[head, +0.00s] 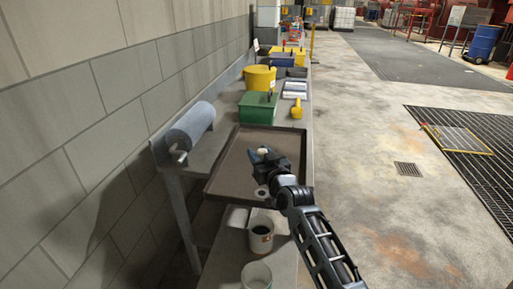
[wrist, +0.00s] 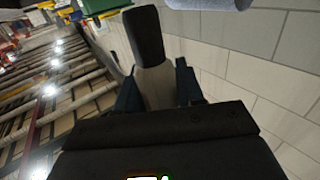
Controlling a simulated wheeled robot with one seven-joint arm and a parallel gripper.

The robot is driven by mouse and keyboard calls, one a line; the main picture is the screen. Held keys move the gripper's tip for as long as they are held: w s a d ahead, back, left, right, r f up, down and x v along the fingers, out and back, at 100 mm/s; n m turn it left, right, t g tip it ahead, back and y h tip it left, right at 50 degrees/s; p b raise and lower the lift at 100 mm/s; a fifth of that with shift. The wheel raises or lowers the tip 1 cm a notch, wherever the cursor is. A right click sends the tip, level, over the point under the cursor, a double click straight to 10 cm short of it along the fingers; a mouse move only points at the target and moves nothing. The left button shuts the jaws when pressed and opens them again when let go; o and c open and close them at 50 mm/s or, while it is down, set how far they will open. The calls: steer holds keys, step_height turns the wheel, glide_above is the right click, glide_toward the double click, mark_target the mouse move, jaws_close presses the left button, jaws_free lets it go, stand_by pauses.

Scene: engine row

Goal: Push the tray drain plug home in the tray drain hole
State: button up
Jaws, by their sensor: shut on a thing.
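My gripper (head: 265,157) is above the brown tray (head: 230,165) in the head view. It is shut on the drain plug, whose pale end (head: 262,152) shows between the fingers. In the wrist view the plug (wrist: 153,85) has a pale tapered body and a dark grey end, with dark blue fingers on both sides. The drain hole (head: 261,193) shows as a pale ring with a dark middle, near the tray's front right, beside my arm. The plug is apart from the hole. Its height above the tray is hard to judge.
Behind the tray are a green crate (head: 257,108), a yellow tub (head: 260,78) and a yellow scoop (head: 297,109). A blue paper roll (head: 190,126) is at the wall on the left. Open floor lies to the right.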

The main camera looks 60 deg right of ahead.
stand_by(0.4)
steer(key=shift+f+b, duration=2.9)
steer(key=shift+f+b, duration=1.7)
steer(key=shift+b, duration=0.1)
steer(key=shift+r, duration=0.15)
steer(key=shift+r+p, duration=1.2)
steer(key=shift+r, duration=0.05)
steer(key=shift+f+b, duration=0.35)
steer(key=shift+b, duration=0.15)
stand_by(1.0)
